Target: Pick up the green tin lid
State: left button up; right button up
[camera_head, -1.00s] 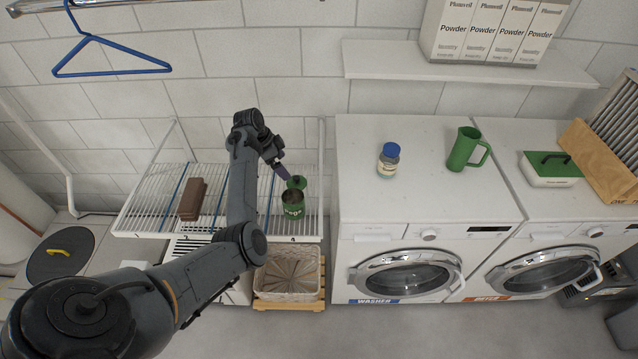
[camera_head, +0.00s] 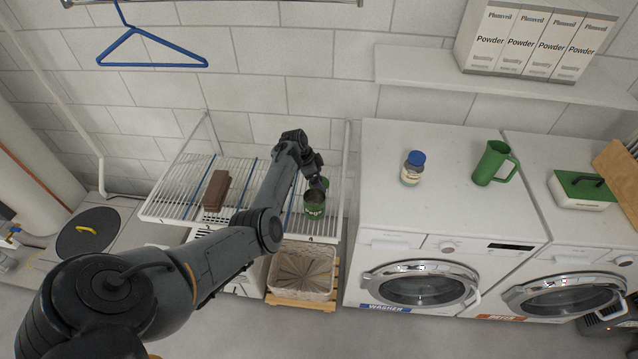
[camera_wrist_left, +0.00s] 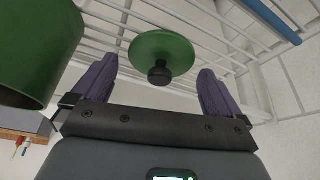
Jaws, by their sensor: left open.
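The green tin lid (camera_wrist_left: 162,48), round with a black knob (camera_wrist_left: 160,76), shows in the left wrist view ahead of and between my fingers. It lies on the white wire rack. In the head view my left gripper (camera_head: 319,182) mostly hides it. My left gripper is open, its two purple-grey fingers (camera_wrist_left: 157,68) spread on either side of the knob, not closed on anything. The green tin (camera_head: 314,204) stands open on the rack just in front of the gripper; its side fills the upper left of the wrist view (camera_wrist_left: 38,50). My right gripper is not in view.
A brown block (camera_head: 216,190) lies on the wire rack (camera_head: 160,208) to the left. A basket (camera_head: 302,272) stands below. To the right, the washer top (camera_head: 440,215) holds a blue-capped jar (camera_head: 412,168) and a green jug (camera_head: 494,163). A blue hanger (camera_head: 152,62) hangs above.

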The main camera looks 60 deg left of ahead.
pick_arm(q)
jog(key=shift+w+f, duration=0.1)
jog(key=shift+f, duration=0.3)
jog(key=shift+c, duration=0.5)
jog(key=c, duration=0.9)
jog(key=shift+o, duration=0.2)
jog(key=shift+r, duration=0.1)
